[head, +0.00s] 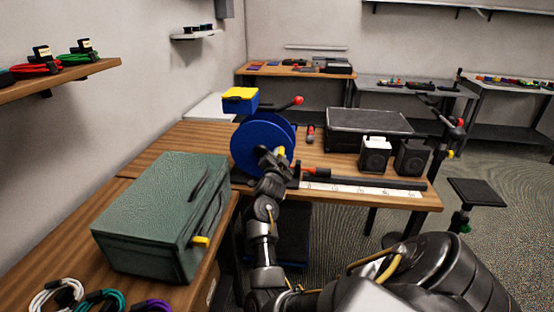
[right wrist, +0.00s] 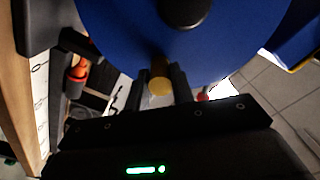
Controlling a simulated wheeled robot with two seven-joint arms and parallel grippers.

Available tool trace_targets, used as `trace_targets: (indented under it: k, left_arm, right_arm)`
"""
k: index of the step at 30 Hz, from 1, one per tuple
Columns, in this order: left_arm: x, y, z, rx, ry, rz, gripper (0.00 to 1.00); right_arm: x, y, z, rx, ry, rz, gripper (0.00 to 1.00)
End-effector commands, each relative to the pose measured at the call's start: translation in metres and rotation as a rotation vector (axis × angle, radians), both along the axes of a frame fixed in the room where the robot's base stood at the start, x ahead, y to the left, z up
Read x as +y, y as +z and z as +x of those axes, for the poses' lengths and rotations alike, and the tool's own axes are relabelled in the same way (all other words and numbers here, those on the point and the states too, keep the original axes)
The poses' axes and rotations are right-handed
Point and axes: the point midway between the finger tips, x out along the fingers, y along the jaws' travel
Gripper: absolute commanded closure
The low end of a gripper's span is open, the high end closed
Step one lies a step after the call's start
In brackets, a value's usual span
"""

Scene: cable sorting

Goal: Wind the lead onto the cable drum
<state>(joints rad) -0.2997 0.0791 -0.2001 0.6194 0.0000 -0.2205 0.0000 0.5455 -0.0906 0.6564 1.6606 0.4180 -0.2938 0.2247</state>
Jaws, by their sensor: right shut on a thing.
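The blue cable drum (head: 252,150) stands upright at the left of the far wooden bench. In the right wrist view its blue flange (right wrist: 230,45) fills the top. My right gripper (head: 275,157) is at the drum's near face, its fingers shut on a small yellow knob (right wrist: 160,76) at the flange; the yellow also shows in the head view (head: 281,151). A black-and-orange plug-like end (head: 316,172) lies just right of the drum, beside a white marked strip (head: 360,188). I cannot make out the lead's path or any turns on the drum. My left gripper is out of view.
A green case (head: 150,215) sits on the near left bench, with coiled cables (head: 105,300) in front. A dark flat case (head: 368,122) and two black boxes (head: 375,155) stand on the right of the far bench. A yellow-and-blue bin (head: 240,100) is behind the drum.

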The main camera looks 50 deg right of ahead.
Motion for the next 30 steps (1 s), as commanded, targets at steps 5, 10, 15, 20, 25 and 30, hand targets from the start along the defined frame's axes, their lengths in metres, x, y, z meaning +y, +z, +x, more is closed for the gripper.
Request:
trace_targets:
  k: [5, 10, 15, 20, 25, 30]
  left_arm:
    - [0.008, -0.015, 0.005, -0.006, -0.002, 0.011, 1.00]
    - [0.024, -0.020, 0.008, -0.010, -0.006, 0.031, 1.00]
    - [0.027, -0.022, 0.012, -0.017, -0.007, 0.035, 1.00]
    - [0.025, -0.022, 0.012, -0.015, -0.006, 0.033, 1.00]
    - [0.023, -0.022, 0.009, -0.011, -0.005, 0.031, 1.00]
    - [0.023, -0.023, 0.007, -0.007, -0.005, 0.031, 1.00]
  right_arm:
    - [-0.001, -0.013, -0.001, -0.085, -0.001, 0.059, 1.00]
    - [-0.001, -0.017, -0.002, -0.142, -0.002, 0.099, 1.00]
    - [-0.001, -0.019, -0.002, -0.172, -0.001, 0.119, 1.00]
    - [-0.001, -0.019, -0.002, -0.183, -0.001, 0.126, 1.00]
    - [-0.001, -0.019, -0.002, -0.183, -0.001, 0.127, 1.00]
    - [-0.001, -0.020, -0.002, -0.183, -0.001, 0.128, 0.75]
